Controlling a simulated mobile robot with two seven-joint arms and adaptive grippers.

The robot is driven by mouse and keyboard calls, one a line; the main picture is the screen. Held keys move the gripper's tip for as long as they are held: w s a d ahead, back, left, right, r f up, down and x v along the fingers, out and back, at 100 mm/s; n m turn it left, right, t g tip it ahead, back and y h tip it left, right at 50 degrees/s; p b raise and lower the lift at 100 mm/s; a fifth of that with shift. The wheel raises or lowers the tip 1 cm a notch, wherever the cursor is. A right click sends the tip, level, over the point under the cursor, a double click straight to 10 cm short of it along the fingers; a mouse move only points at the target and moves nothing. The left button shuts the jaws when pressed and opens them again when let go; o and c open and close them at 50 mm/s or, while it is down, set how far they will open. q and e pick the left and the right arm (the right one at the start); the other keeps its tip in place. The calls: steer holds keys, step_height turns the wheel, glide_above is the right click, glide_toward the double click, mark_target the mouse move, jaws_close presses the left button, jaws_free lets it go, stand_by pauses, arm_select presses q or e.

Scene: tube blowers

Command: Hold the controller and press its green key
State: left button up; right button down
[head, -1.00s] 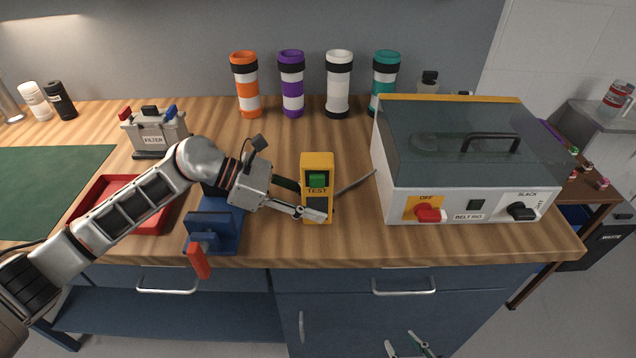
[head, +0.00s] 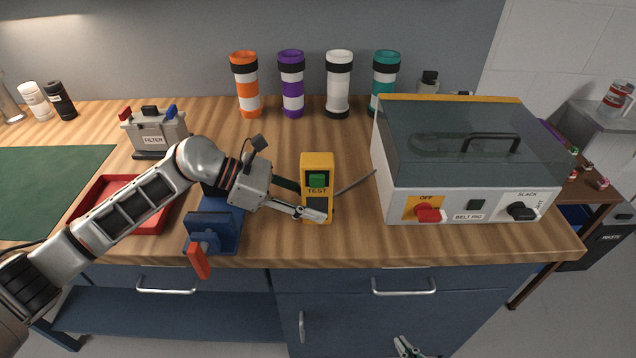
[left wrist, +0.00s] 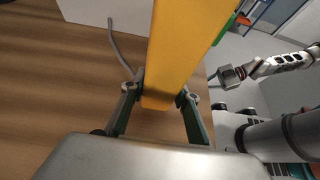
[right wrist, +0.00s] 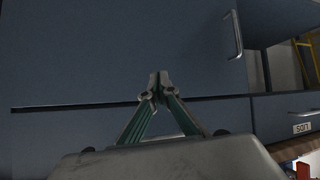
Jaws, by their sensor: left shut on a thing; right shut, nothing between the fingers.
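In the left wrist view the controller (left wrist: 178,50) sits between the two fingers. My right gripper (head: 408,348) shows at the bottom edge of the head view, low in front of the blue cabinets. In the right wrist view the right gripper (right wrist: 155,85) is shut and empty.
The belt rig (head: 462,214), with a clear lid and red knob, stands right of the controller. A blue vise (head: 212,228) with a red handle is below my left arm. A red tray (head: 110,190) lies left. Several coloured tubes (head: 291,85) stand behind.

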mark_target(317, 181)
stand_by(0.4)
steer(key=w+a+r+n+t+y, duration=0.1)
steer(key=w+a+r+t+y, duration=0.25)
steer(key=a+r, duration=0.75)
steer(key=w+a+r+n+t+y, duration=0.2)
steer(key=a+r+t+y, duration=0.25)
steer(key=a+r, duration=0.65)
step_height(317, 181, up, 15)
steer(key=s+d+m+t+y, duration=0.1)
steer(key=d+t+y, duration=0.1)
steer(key=t, duration=0.1)
steer(key=shift+s+d+f, duration=0.15)
steer(key=shift+s+f, duration=0.05)
steer(key=shift+s, duration=0.15)
steer(key=w, duration=0.9)
steer(key=shift+w, duration=0.35)
